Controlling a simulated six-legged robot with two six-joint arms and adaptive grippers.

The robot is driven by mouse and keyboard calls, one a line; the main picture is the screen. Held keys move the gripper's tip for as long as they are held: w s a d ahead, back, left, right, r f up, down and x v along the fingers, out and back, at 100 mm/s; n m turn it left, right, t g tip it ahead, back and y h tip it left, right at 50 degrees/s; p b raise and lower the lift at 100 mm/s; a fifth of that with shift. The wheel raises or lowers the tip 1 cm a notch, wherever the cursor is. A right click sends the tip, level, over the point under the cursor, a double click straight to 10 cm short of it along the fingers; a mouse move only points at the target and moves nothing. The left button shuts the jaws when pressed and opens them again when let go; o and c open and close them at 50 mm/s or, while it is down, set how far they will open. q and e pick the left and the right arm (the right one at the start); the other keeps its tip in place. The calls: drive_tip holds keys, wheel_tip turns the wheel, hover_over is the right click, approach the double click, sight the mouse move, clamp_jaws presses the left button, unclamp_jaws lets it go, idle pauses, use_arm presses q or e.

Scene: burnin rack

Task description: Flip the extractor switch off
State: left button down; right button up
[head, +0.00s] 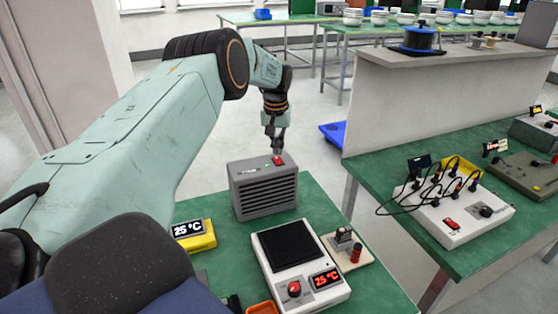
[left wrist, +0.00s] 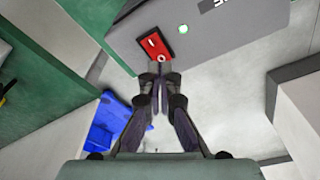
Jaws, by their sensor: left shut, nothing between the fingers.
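The extractor (head: 263,194) is a grey box with a slatted front, standing on the green table. Its red rocker switch (head: 279,160) sits on the top near the back right edge. The switch (left wrist: 153,45) also shows in the left wrist view, with white marks on it; a bright green light (left wrist: 183,29) shows beside it on the grey top. My left gripper (head: 278,152) points down at the switch, fingers shut and empty. In the left wrist view its fingertips (left wrist: 160,82) are just below the switch's near end; I cannot tell whether they touch it. My right gripper is not in view.
A white hotplate (head: 303,268) with a red display, a yellow thermometer unit (head: 194,235) and a small beige switch board (head: 346,249) share the table. A blue bin (head: 334,133) lies on the floor behind. A second green bench with a cabled white box (head: 453,215) stands right.

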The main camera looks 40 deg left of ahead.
use_arm(q)
drive_tip(key=shift+s+f, duration=0.1)
drive_tip(key=shift+s, duration=0.2)
drive_tip(key=shift+a, duration=0.1)
drive_tip(key=shift+w+f, duration=0.25)
drive_tip(key=shift+f, duration=0.05)
drive_tip(key=shift+s+b, duration=0.2)
drive_tip(key=shift+b, duration=0.1)
